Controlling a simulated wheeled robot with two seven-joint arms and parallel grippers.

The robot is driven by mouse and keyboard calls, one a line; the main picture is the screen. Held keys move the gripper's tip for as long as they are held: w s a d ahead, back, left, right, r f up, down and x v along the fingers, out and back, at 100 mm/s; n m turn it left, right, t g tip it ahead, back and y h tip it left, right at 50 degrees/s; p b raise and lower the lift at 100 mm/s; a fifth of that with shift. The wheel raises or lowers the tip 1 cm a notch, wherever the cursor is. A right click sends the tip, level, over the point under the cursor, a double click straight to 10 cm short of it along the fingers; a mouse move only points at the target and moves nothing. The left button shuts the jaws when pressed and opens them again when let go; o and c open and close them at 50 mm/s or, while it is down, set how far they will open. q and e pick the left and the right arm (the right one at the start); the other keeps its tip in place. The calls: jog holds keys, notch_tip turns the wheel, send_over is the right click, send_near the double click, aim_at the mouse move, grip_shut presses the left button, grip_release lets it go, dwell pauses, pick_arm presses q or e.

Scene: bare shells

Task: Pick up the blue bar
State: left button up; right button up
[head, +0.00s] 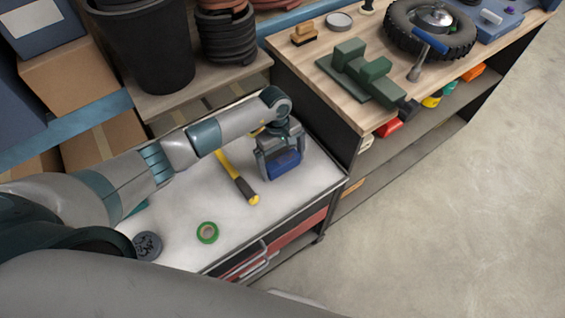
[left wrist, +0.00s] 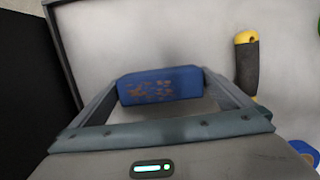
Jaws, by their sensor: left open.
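The blue bar (head: 284,164) lies on the white top of the tool cart near its far right corner. It also shows in the left wrist view (left wrist: 160,86), with worn brownish marks on its face. My left gripper (head: 281,168) is open directly over the bar, its fingers on either side of it. In the left wrist view the two fingers (left wrist: 160,98) flank the bar's ends; I cannot tell whether they touch it. My right gripper is not in view.
A yellow-and-black handled tool (head: 238,178) lies left of the bar. A green tape roll (head: 207,232) and a dark round disc (head: 147,245) lie nearer on the cart (head: 180,255). A wooden workbench (head: 345,115) with a green vise rises just right of the cart.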

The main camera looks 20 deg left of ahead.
aim_at(283, 160)
pick_arm(q)
jog(key=shift+c, duration=0.3)
jog(key=shift+r, duration=0.1)
jog(key=c, duration=1.2)
jog(key=shift+o, duration=0.2)
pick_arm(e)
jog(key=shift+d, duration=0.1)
pick_arm(q)
jog(key=shift+r, duration=0.15)
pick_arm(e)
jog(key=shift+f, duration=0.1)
pick_arm(q)
jog(key=shift+w+r+b, duration=0.1)
jog(key=shift+r+b, duration=0.4)
jog(key=shift+r, duration=0.1)
notch_tip(283, 160, up, 2)
jog(key=shift+r+b, duration=0.1)
jog(key=shift+b, duration=0.55)
jog(key=s+d+r+b, duration=0.3)
jog(key=s+d+r, duration=0.4)
jog(key=s+d, duration=0.1)
jog(key=shift+s+r+b, duration=0.15)
jog(key=shift+s+b, duration=0.15)
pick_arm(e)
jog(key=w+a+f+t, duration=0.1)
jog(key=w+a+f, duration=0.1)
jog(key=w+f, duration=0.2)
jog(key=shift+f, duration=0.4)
